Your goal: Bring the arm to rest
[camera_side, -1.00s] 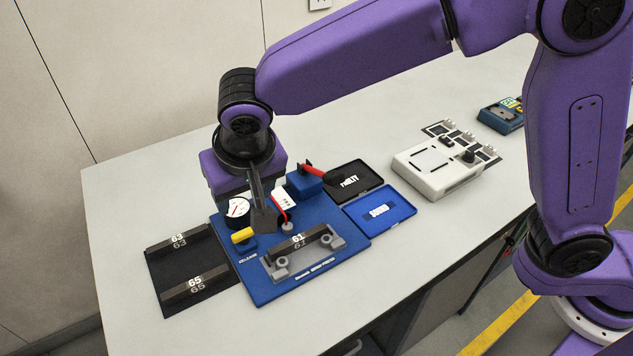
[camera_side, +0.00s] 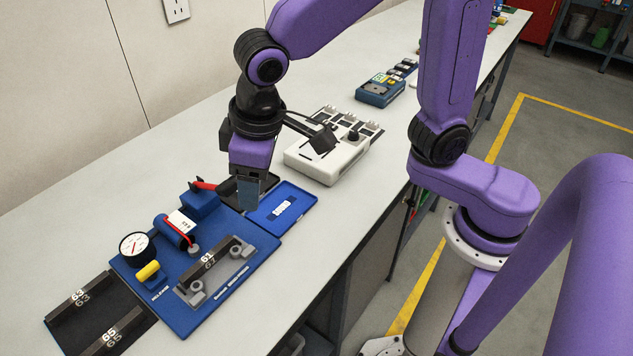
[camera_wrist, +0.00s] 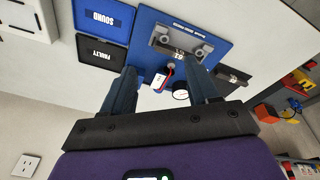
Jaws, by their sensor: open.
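My gripper (camera_side: 248,192) is open and empty. In the side view it points down above the black and blue trays beside the blue test board (camera_side: 215,310). In the wrist view its two dark fingers (camera_wrist: 165,88) stand apart with nothing between them. The board carries a dark bar marked 61 (camera_side: 208,262) in a grey holder, a round gauge (camera_side: 134,247), a yellow handle (camera_side: 147,271) and a red-handled lever (camera_side: 203,185).
A black holder (camera_side: 135,325) with bars 63 and 65 lies front left. The black FAULTY tray (camera_wrist: 101,64) and blue SOUND tray (camera_side: 262,225) look empty. A white box (camera_side: 322,165) and a blue device (camera_side: 380,93) stand farther back. The bench's left side is clear.

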